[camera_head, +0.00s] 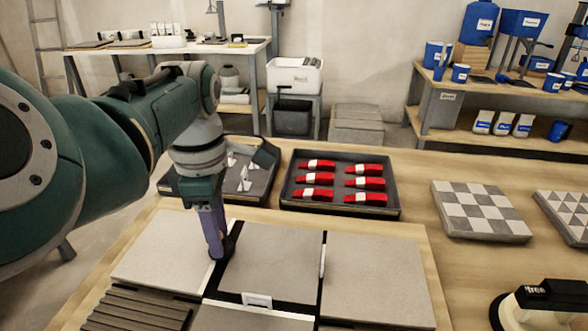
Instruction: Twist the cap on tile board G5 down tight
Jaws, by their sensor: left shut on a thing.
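My left gripper (221,255) points straight down over the tile board (432,262), at the joint between the left tile (165,250) and the middle tile (272,255). It is shut on a small dark cap (228,244) at the joint, mostly hidden by the fingers. How far down the cap sits cannot be told. No G5 label is readable. A white clip (257,300) stands at the front edge of the middle tile. A right tile (375,270) lies beyond another joint. My right gripper is not in view.
Behind the board are a tray (284,196) of red wedges (317,179) and a tray (262,160) of white clips (244,178). A checkered tile panel (480,210) lies to the right. A black-handled tool (545,300) is at the front right. Bare table lies between.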

